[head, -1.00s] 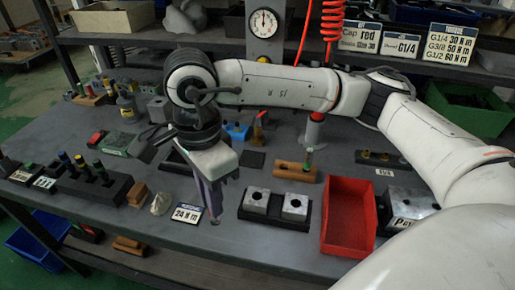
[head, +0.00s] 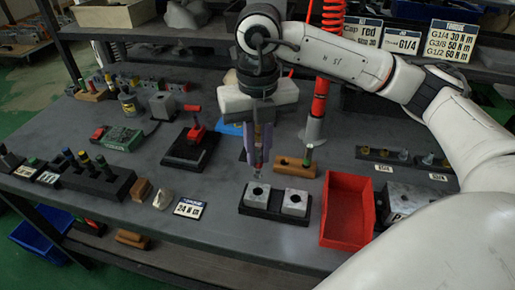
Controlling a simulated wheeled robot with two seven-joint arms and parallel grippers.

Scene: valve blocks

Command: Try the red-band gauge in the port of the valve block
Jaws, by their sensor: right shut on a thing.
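My right gripper (head: 258,160) points down at the middle of the table, its fingers shut on a slim thing. Only a small shiny tip of it shows below the fingers; no red band can be made out, so I cannot tell for sure that it is the red-band gauge. Two silver blocks, the left one (head: 256,196) and the right one (head: 293,204), sit on a black base, each with a dark round hole on top. The gripper is above and just behind the left block, with the tip apart from its hole in the picture. My left gripper is not in view.
A black rack (head: 103,182) with several coloured-top pegs stands at left. A red bin (head: 348,210) is right of the blocks, with a labelled grey block (head: 410,200) beyond. A wooden holder (head: 292,168) stands behind.

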